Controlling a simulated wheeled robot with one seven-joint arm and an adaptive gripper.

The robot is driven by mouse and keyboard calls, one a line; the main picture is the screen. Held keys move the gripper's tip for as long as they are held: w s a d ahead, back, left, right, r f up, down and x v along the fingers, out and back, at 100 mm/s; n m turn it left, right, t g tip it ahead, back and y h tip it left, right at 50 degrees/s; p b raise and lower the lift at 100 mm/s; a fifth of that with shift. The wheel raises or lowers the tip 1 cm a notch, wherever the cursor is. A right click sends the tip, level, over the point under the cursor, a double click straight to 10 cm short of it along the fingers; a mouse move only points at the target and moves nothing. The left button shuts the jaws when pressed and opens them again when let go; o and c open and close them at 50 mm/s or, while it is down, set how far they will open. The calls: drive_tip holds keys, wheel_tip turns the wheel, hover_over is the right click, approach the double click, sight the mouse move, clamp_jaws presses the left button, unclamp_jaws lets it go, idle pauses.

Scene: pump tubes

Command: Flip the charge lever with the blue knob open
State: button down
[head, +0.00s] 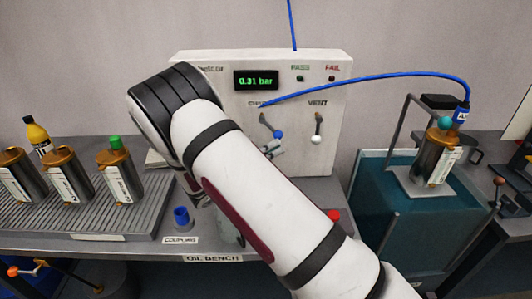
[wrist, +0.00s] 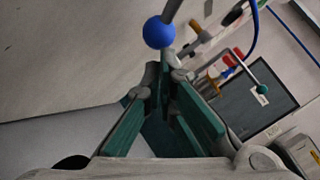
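The charge lever's blue knob (head: 277,134) hangs down and to the right of its pivot, under the "CHARGE" label on the white panel (head: 215,60). In the wrist view the blue knob (wrist: 159,32) shows just beyond the fingertips, with its grey stem running up out of the frame. My gripper (head: 272,148) is just below the knob in the head view, mostly hidden behind my arm. In the wrist view my gripper (wrist: 160,88) has its green-padded fingers apart, with no knob between them. Whether a fingertip touches the knob I cannot tell.
The vent lever (head: 317,128) with a white knob hangs right of the charge lever. A blue hose (head: 380,77) arches from the panel to a canister (head: 433,158) over the teal tank (head: 365,205). The display (head: 256,80) reads 0.31 bar. Several canisters stand on the left rack (head: 90,225).

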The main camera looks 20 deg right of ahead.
drive_tip(key=shift+n+t+h, duration=0.4)
drive_tip(key=shift+n+h, duration=0.3)
drive_tip(key=d+r+p, duration=0.1)
drive_tip(key=s+d+r, duration=0.1)
drive_tip(key=d+r, duration=0.1)
drive_tip(key=shift+d+p, duration=0.2)
drive_tip(key=shift+p, duration=0.15)
idle(0.7)
drive_tip(key=v, duration=0.7)
drive_tip(key=shift+a, duration=0.25)
drive_tip(key=shift+s+f, duration=0.1)
